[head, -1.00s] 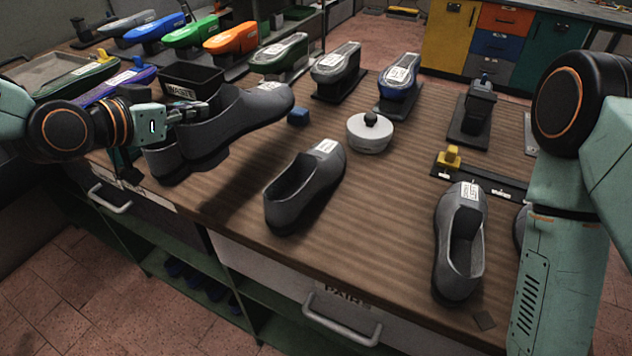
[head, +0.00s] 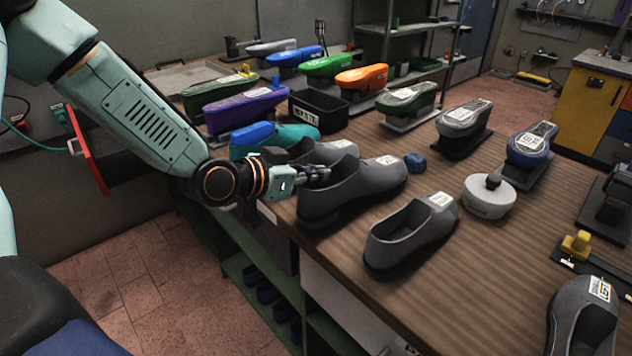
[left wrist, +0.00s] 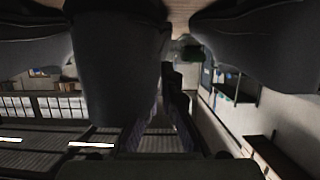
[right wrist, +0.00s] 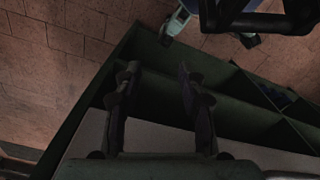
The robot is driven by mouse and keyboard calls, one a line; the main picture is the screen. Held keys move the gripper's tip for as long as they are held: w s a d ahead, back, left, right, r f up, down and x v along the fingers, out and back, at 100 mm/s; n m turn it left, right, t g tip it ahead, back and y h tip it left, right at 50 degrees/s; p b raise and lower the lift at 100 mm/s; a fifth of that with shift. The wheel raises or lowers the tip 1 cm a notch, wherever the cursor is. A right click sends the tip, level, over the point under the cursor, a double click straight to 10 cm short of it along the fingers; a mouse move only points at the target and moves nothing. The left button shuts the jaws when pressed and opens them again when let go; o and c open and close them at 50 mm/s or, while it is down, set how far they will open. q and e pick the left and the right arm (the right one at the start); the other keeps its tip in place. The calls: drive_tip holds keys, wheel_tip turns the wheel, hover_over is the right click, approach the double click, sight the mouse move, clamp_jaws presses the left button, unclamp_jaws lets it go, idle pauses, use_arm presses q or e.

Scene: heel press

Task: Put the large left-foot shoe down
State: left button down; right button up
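The large grey shoe (head: 365,190) is near the left table edge in the head view, toe pointing right with a white label. My left gripper (head: 318,173) is at its heel rim and looks shut on it. Whether its sole touches the table is hard to tell. In the left wrist view, a dark shape (left wrist: 115,70), probably the shoe, fills the space ahead of the gripper. A second grey shoe (head: 342,149) is partly hidden behind it. My right gripper (right wrist: 155,95) shows only in the right wrist view, fingers apart and empty, above the shelf front.
Another grey shoe (head: 412,232) stands close in front, and one more (head: 585,318) is at lower right. A blue block (head: 415,162) lies by the held shoe's toe. A white round lidded thing (head: 489,197) stands to the right. The black waste bin (head: 318,108) is behind.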

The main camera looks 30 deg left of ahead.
use_arm(q)
drive_tip(key=shift+w+f, duration=0.1)
drive_tip(key=shift+f, duration=0.55)
drive_tip(key=shift+w+d, duration=0.3)
drive_tip(key=c, duration=2)
unclamp_jaws()
drive_tip(key=shift+f, duration=0.1)
drive_tip(key=o, duration=0.5)
drive_tip(key=shift+s+a, duration=0.2)
drive_tip(key=shift+s, duration=0.2)
drive_tip(key=shift+w+d, duration=0.15)
drive_tip(key=shift+w, duration=0.15)
drive_tip(key=shift+s+a+r, duration=0.3)
drive_tip(key=shift+s+a, duration=0.05)
drive_tip(key=shift+s, duration=0.15)
drive_tip(key=shift+p+v, duration=0.75)
drive_tip(key=shift+v, duration=0.05)
drive_tip(key=shift+p+v, duration=0.8)
drive_tip(key=shift+p, duration=0.15)
drive_tip(key=shift+p+v, duration=3.9)
drive_tip(key=shift+p, duration=1.75)
drive_tip(key=shift+d, duration=0.1)
